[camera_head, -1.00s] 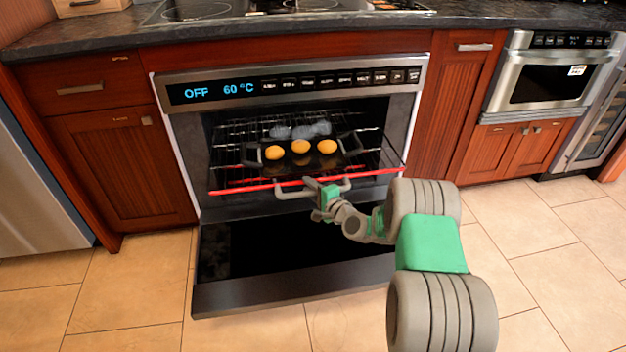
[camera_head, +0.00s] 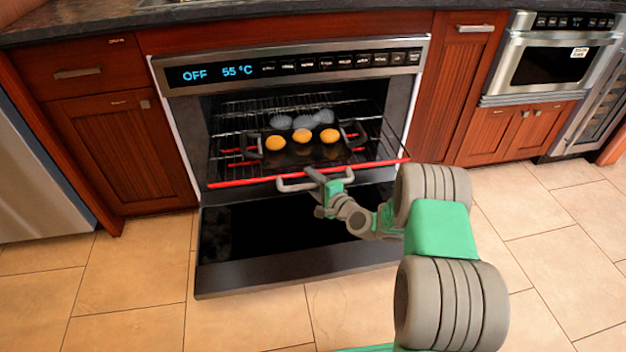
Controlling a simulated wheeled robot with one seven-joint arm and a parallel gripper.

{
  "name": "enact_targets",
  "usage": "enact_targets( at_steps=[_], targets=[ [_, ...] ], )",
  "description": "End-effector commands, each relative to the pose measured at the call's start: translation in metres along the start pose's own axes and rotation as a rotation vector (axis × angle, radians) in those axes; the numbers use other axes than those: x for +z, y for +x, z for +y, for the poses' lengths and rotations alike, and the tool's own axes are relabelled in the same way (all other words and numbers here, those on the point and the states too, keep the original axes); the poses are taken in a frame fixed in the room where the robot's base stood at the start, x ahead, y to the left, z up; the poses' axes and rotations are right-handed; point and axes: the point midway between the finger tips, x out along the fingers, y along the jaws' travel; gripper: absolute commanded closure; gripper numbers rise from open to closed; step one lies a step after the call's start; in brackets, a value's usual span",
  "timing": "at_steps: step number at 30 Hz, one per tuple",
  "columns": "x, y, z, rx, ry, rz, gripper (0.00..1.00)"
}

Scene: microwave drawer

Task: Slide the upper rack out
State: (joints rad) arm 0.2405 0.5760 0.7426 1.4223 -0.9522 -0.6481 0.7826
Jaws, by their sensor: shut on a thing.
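The oven rack (camera_head: 230,171) is a wire rack with a red front bar (camera_head: 235,183) and a grey handle (camera_head: 290,186). It sticks out a little past the front of the oven opening. My gripper (camera_head: 316,177) is shut on the handle near its middle and hides part of it. A dark tray (camera_head: 290,160) with side handles rests on the rack and holds three round yellow-orange items (camera_head: 303,136) and several grey ones (camera_head: 303,122) behind them.
The oven door (camera_head: 295,265) is folded down below the rack. The oven panel (camera_head: 290,65) reads OFF and 55 °C. Cabinets stand on both sides, with a smaller appliance (camera_head: 550,65) at right. The tiled floor (camera_head: 250,325) in front is clear.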

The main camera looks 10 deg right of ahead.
Motion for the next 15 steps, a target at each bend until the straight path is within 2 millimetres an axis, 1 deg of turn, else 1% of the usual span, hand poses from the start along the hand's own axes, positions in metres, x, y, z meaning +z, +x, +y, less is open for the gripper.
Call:
enact_targets(
  at_steps=[15],
  targets=[
    [-0.0013,0.0009,-0.0047,-0.007,-0.005,0.001,0.60]
  ],
)
